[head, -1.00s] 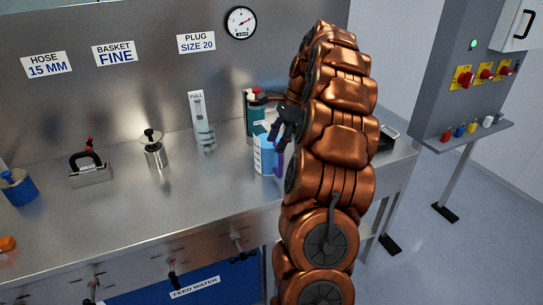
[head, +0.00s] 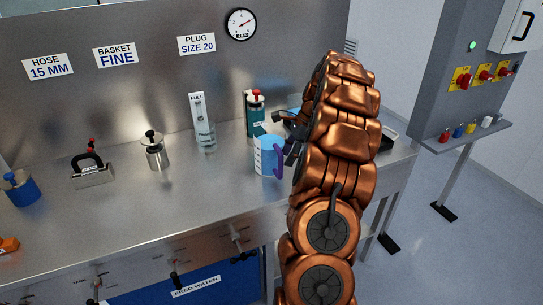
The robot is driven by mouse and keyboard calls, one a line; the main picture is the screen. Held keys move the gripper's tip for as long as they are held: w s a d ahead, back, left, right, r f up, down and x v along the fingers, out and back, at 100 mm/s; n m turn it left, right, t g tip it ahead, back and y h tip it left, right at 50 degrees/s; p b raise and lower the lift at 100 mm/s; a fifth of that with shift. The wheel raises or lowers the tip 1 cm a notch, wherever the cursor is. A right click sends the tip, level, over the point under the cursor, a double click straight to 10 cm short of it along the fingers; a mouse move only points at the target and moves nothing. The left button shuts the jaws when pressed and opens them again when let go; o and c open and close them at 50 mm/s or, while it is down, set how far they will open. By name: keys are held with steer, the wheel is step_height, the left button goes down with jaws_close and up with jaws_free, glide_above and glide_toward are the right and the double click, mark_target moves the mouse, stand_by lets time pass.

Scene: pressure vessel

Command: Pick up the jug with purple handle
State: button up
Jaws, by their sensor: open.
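The jug with the purple handle (head: 266,156) stands upright on the steel bench, a pale blue-white jug with graduation marks. Its purple handle (head: 283,158) is on its right side, facing my arm. My gripper (head: 286,135) shows as dark fingers at the left edge of my copper arm, at the jug's upper right and close to the handle. The jaws are open and hold nothing that I can see. My arm hides part of the gripper, and I cannot tell whether a finger touches the handle.
A green bottle with a red top (head: 256,113) stands just behind the jug. A clear cylinder (head: 205,135), a metal canister (head: 155,150), a black-handled block (head: 90,170) and a blue pot (head: 20,188) stand further left. The bench front (head: 210,215) is clear.

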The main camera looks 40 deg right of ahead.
mark_target(280, 178)
steer(key=shift+w+p+x, duration=0.15)
steer(key=shift+p+x, duration=0.45)
steer(key=shift+x, duration=0.95)
steer(key=shift+w+p+x, duration=0.1)
steer(key=shift+p+x, duration=0.5)
steer(key=shift+x, duration=0.9)
steer(key=shift+d, duration=0.15)
jaws_close()
